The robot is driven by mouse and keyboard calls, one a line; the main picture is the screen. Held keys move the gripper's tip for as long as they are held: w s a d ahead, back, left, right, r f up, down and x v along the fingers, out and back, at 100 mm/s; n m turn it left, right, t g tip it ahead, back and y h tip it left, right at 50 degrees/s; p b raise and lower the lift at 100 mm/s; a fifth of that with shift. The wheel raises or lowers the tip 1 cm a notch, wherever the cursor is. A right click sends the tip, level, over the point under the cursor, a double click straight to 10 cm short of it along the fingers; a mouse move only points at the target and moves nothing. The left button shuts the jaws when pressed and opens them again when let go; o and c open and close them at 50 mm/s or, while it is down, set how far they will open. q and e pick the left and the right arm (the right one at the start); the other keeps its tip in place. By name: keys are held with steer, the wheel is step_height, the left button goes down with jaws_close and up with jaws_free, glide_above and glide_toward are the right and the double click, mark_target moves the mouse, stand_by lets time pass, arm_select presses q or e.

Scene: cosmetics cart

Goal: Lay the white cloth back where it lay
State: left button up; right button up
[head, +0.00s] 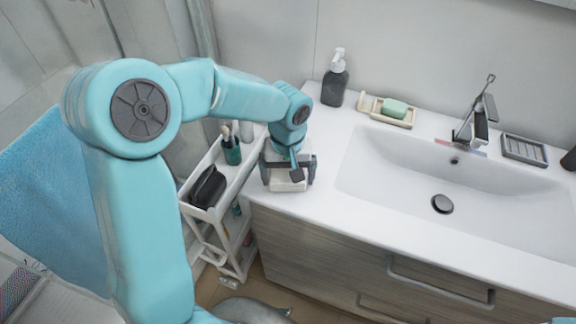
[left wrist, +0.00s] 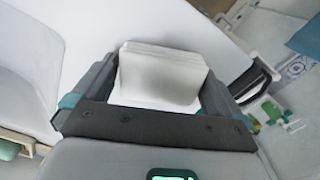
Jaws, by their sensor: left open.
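The white cloth (left wrist: 160,72) is a folded, layered block between the two fingers of my left gripper in the left wrist view. In the head view a pale part of it (head: 287,184) shows under the gripper, at the left end of the white counter. My left gripper (head: 289,174) is open, pointing down, with one dark finger on each side of the cloth. Whether the fingers touch the cloth, I cannot tell. My right gripper is not in view.
A white cart (head: 217,213) with a black pouch (head: 208,187) and a green bottle (head: 231,150) stands left of the counter (head: 325,207). A dark pump bottle (head: 334,84) and a soap dish (head: 388,114) stand behind. The sink (head: 470,180) is to the right.

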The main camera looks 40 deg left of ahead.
mark_target(287, 174)
arm_select(q)
step_height(287, 174, up, 12)
steer(key=shift+r, duration=0.15)
stand_by(0.7)
